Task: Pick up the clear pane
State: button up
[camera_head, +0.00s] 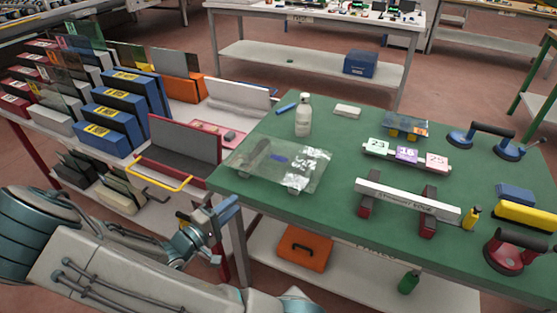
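A clear, see-through pane (312,170) lies nearly flat at the left end of the green table (330,272). Small grey blocks show under or through it, along with a blue mark and pale printing. Its near left edge is close to the table's left edge. My gripper (208,222) is at the lower left, beside the table's left front corner and apart from the pane. Nothing can be made out between its fingers, and their gap is unclear from this angle.
A white bottle (303,117) stands just behind the pane. A white straightedge on dark red supports (408,203) and suction cup lifters (487,139) are to the right. A rack of coloured slots with panes (122,110) and a yellow-handled tray (160,181) stand left of the table.

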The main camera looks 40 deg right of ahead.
jog(key=d, duration=0.4)
jog(key=w+d, duration=0.1)
jog(key=d, duration=0.8)
jog(key=shift+w+d+r, duration=0.1)
jog(key=shift+w+d, duration=0.1)
jog(key=shift+w, duration=0.2)
grip_shut()
dwell(0.7)
